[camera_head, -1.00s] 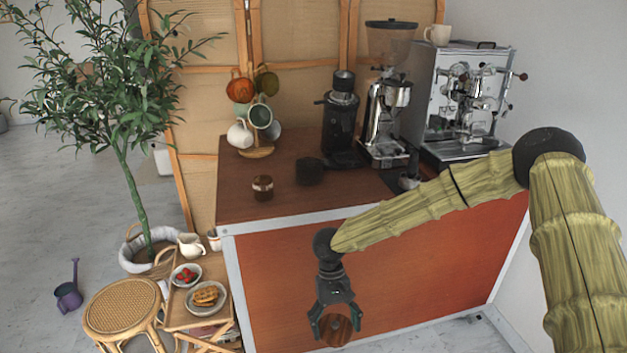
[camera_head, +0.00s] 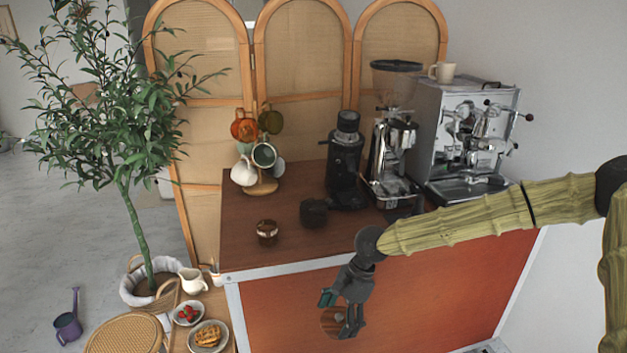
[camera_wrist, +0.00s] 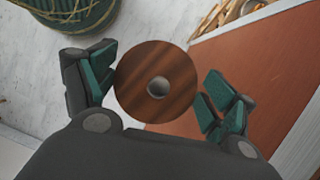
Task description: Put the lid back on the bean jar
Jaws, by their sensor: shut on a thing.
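The bean jar (camera_head: 267,232) stands upright near the front left of the brown cart top, with dark contents and a pale band. My gripper (camera_head: 342,312) is shut on a round wooden lid (camera_head: 330,321), in front of the cart's orange front panel and below the top's edge. In the wrist view the lid (camera_wrist: 157,82), dark brown with a metal knob at its middle, sits between the two green-padded fingers (camera_wrist: 158,92). The jar is not in the wrist view.
A dark round container (camera_head: 314,212) stands right of the jar. A mug tree (camera_head: 262,185) is behind it. A black grinder (camera_head: 345,165), a larger grinder (camera_head: 393,150) and an espresso machine (camera_head: 468,140) stand behind and right. The cart's metal front edge (camera_head: 290,264) lies between lid and jar.

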